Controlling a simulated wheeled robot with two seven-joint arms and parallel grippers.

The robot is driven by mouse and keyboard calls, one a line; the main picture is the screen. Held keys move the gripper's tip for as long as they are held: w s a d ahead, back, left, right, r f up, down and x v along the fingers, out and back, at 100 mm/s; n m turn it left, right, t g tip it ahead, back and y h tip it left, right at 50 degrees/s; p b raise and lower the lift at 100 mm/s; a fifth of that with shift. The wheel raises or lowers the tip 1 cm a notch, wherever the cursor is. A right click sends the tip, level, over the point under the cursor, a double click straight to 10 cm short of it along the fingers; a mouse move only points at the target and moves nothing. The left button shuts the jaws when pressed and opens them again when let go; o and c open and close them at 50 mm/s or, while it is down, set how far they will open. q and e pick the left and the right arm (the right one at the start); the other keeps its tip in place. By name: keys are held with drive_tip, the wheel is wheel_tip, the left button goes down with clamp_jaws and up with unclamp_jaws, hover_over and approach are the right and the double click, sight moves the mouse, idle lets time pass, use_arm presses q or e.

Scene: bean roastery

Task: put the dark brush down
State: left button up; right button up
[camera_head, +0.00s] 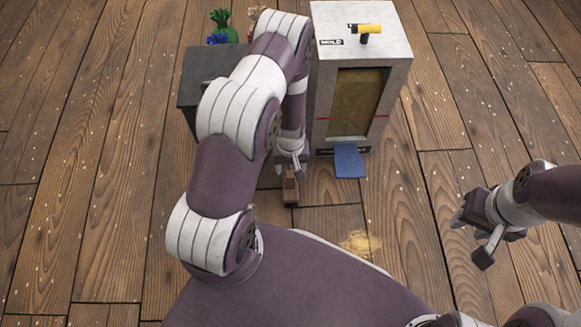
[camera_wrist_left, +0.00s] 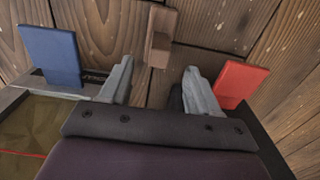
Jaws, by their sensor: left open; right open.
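The brown brush (camera_head: 290,189) is low in front of the machine, just below my left gripper (camera_head: 291,168) in the head view. In the left wrist view the brush (camera_wrist_left: 160,38) shows against the floorboards, just beyond and between the fingertips of my left gripper (camera_wrist_left: 158,72). The fingers are spread with a gap and do not clasp it. I cannot tell exactly how the brush rests on the floor. My right gripper (camera_head: 478,240) is open and empty at the right, over bare floor.
A grey cabinet (camera_head: 318,100) with a window and a blue flap (camera_head: 349,161) stands just right of my left gripper. A yellow-black tool (camera_head: 366,31) lies on top. A dark box (camera_head: 200,75) is at left. A red flap (camera_wrist_left: 241,83) shows in the wrist view. Pale grounds (camera_head: 358,243) lie on the floor.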

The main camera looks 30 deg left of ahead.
use_arm(q)
drive_tip(key=d+r+m+p, duration=0.2)
drive_tip(key=d+r+m, duration=0.1)
drive_tip(key=r, duration=1.8)
drive_tip(key=s+d+r+m+t, duration=0.1)
drive_tip(key=s+d+r+m, duration=0.1)
drive_tip(key=s+r, duration=0.6)
wheel_tip(320, 180, up, 3)
drive_tip(key=shift+s+r+m, duration=0.15)
drive_tip(key=shift+s+m, duration=0.2)
drive_tip(key=shift+m, duration=0.45)
use_arm(e)
wheel_tip(320, 180, up, 4)
drive_tip(key=shift+f, duration=0.1)
